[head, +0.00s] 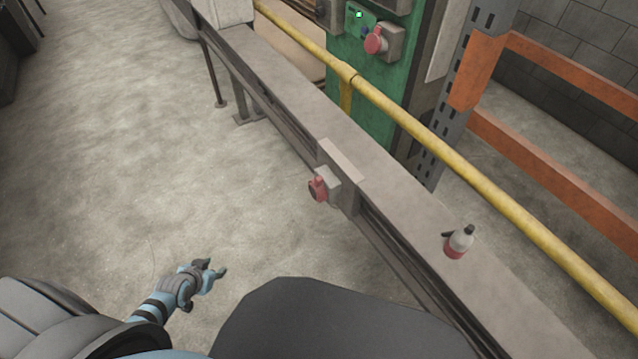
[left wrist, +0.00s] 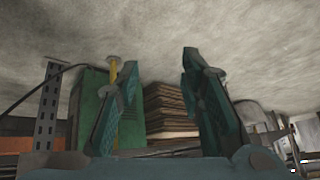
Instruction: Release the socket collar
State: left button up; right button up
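A red socket with a round collar (head: 318,188) sits on a grey box (head: 333,184) on the near side of the long grey bench rail. A second red socket or plug (head: 376,41) is on a grey box on the green cabinet. I cannot tell whether either collar is locked. My left gripper (head: 214,269) is over the floor, left of and nearer than the rail socket, apart from it. In the left wrist view its two fingers (left wrist: 159,62) are spread with nothing between them. My right gripper is not in view.
Stacked brown sheets (left wrist: 170,110) show in the wrist view. Floor at left is clear.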

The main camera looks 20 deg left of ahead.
pick_arm(q)
jog(key=w+a+r+m+t+h+b, duration=0.15)
jog(key=w+r+t+b, duration=0.35)
jog(key=w, duration=0.7)
jog(key=w+d+r+m+h+b, duration=0.3)
jog(key=w+d+r+b, duration=0.15)
jog(key=r, duration=0.45)
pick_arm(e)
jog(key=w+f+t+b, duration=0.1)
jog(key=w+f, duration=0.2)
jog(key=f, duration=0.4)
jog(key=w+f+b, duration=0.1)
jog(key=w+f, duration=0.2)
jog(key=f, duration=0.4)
pick_arm(q)
jog(key=m+h+b, duration=0.1)
jog(key=m+h, duration=0.4)
send_near(316, 180)
jog(key=shift+g, duration=0.3)
jog(key=b+x, duration=0.4)
jog(key=x, duration=0.4)
jog(key=shift+w+d, duration=0.1)
jog(key=shift+w, duration=0.2)
jog(key=shift+w+d+f+b, duration=0.15)
jog(key=shift+w+d+b, duration=0.2)
jog(key=shift+w, duration=0.1)
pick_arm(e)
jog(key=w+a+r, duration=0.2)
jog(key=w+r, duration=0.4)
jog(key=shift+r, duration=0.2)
